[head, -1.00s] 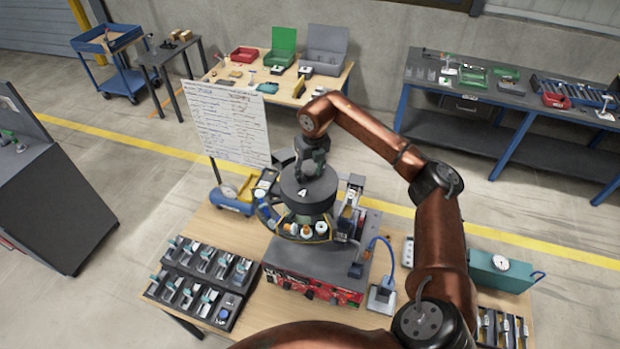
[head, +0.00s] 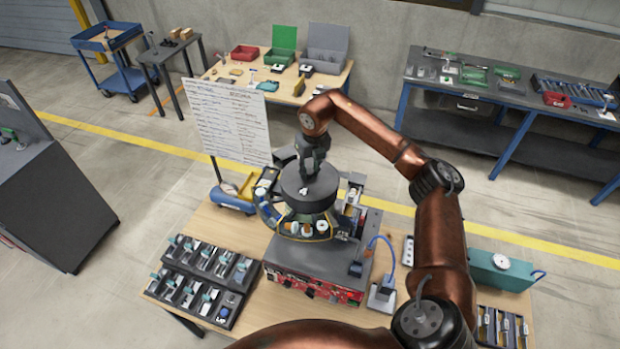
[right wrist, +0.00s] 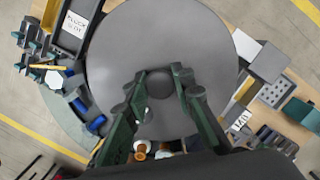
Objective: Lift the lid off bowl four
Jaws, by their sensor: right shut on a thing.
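A dark grey round lid (head: 291,182) marked with a 4 shows in the head view, over the bowl feeder in the middle of the near table. It also fills the middle of the right wrist view (right wrist: 185,35) as a flat disc. My right gripper (head: 308,168) comes down from above and is shut on the lid's knob; its fingers (right wrist: 160,78) reach over the lid's centre in the wrist view. Small orange-and-white parts (head: 305,228) show in front of and below the lid. The lid hides the bowl's mouth, and I cannot tell whether a gap lies under it. My left gripper is not in view.
A white written board (head: 228,122) stands behind and left of the feeder. Racks of small parts (head: 203,275) sit at the table's left. A blue-cabled box (head: 382,297) and a teal case with a dial (head: 500,270) lie to the right.

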